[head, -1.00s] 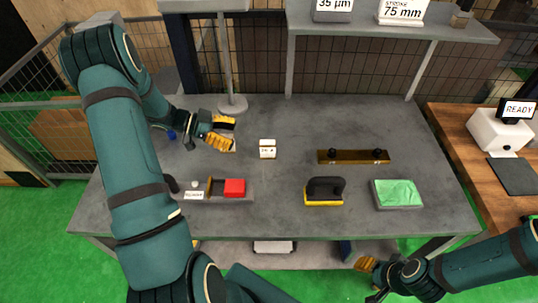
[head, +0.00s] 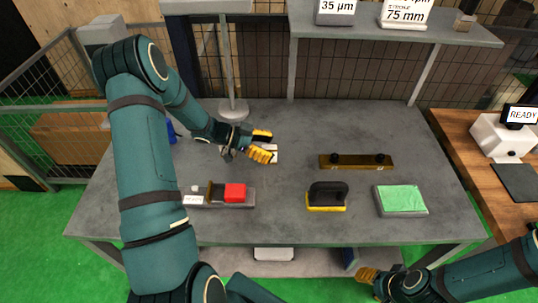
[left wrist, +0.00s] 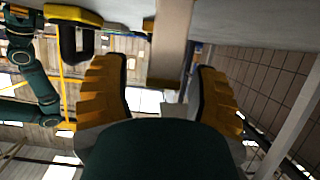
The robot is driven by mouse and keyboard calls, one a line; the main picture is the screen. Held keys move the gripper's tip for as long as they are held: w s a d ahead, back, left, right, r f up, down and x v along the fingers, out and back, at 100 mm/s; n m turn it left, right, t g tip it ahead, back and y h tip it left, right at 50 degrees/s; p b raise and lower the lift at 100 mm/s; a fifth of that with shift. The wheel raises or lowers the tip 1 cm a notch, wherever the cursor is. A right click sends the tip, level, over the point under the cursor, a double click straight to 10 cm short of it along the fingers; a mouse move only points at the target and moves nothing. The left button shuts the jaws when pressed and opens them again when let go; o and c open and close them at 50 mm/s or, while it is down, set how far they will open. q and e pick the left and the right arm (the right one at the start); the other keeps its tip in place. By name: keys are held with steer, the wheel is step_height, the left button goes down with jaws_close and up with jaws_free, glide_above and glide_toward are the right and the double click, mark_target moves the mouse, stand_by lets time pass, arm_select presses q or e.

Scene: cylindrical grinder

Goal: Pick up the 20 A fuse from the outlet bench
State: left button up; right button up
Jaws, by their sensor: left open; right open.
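The 20 A fuse, a small pale block (head: 273,152), stands on the grey bench (head: 300,215), partly hidden by my left gripper in the head view. My left gripper (head: 267,145) is open, its yellow fingers around the fuse's near left side. In the left wrist view, the block (left wrist: 172,42) shows upside down between the open fingers (left wrist: 160,80), with space visible on both sides. My right gripper (head: 368,284) is open and empty, low in front of the bench.
A tray with a red block (head: 235,193) lies front left. A black-handled yellow tool (head: 327,196), a brass bar with black knobs (head: 356,161) and a green-topped block (head: 401,199) stand to the right. A grey post (head: 232,75) rises behind my left gripper.

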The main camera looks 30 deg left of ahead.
arm_select(q)
steer(key=shift+x, duration=1.15)
jaws_close()
